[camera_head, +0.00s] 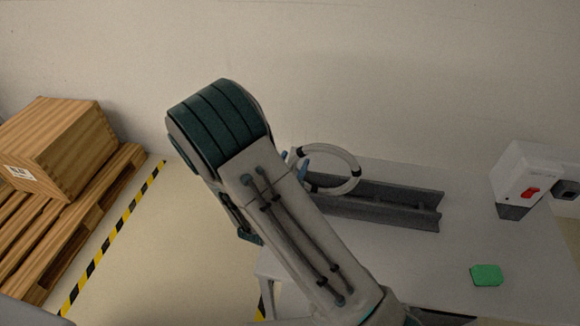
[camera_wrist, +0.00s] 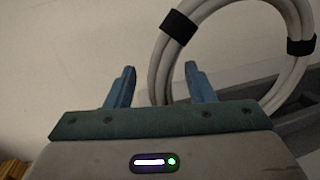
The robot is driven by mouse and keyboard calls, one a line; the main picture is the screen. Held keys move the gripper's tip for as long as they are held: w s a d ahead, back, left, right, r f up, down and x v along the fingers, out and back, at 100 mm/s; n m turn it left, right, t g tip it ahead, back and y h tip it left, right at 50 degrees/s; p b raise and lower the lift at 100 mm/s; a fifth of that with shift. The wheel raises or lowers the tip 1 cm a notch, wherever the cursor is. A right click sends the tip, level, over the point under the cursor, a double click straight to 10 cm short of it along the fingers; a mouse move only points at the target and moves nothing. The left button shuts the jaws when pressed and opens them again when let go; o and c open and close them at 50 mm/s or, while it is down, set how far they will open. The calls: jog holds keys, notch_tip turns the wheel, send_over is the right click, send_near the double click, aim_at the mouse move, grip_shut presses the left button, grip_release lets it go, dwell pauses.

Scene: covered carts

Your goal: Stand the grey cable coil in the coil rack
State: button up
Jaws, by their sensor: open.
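The grey cable coil (camera_head: 345,155) is a pale ring with black bands. It stands upright at the left part of the dark grey coil rack (camera_head: 390,204), its lower part between the rack's walls. In the head view my arm hides most of the gripper; blue fingertips (camera_head: 299,163) show beside the coil's left side.
The rack is on a light table (camera_head: 420,262). A green block (camera_head: 487,275) lies at the front right, and a white device with a red switch (camera_head: 524,182) stands at the right. A wooden crate (camera_head: 58,145) sits on a pallet (camera_head: 110,182) at the left, beyond floor tape.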

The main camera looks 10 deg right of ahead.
jog(key=b+v, duration=0.2)
jog(key=v, duration=1.1)
jog(key=shift+s+a, duration=0.2)
jog(key=shift+s, duration=0.15)
jog(key=s+d+r+m+g+h, duration=0.15)
jog(key=s+d+m+g, duration=0.25)
jog(key=d+m+g, duration=0.45)
jog(key=s+d+r+m+g, duration=0.3)
jog(key=s+d+m+g, duration=0.2)
jog(key=d+m+g, duration=0.3)
notch_tip(320, 180, up, 6)
jog(key=s+a+m+t+y, duration=0.1)
jog(key=s+m+t+y, duration=0.1)
jog(key=m+y, duration=0.8)
jog(key=shift+s+a+m+t+y, duration=0.15)
jog(key=shift+a+m+t+y, duration=0.4)
jog(key=shift+m, duration=0.9)
jog(key=shift+d, duration=0.15)
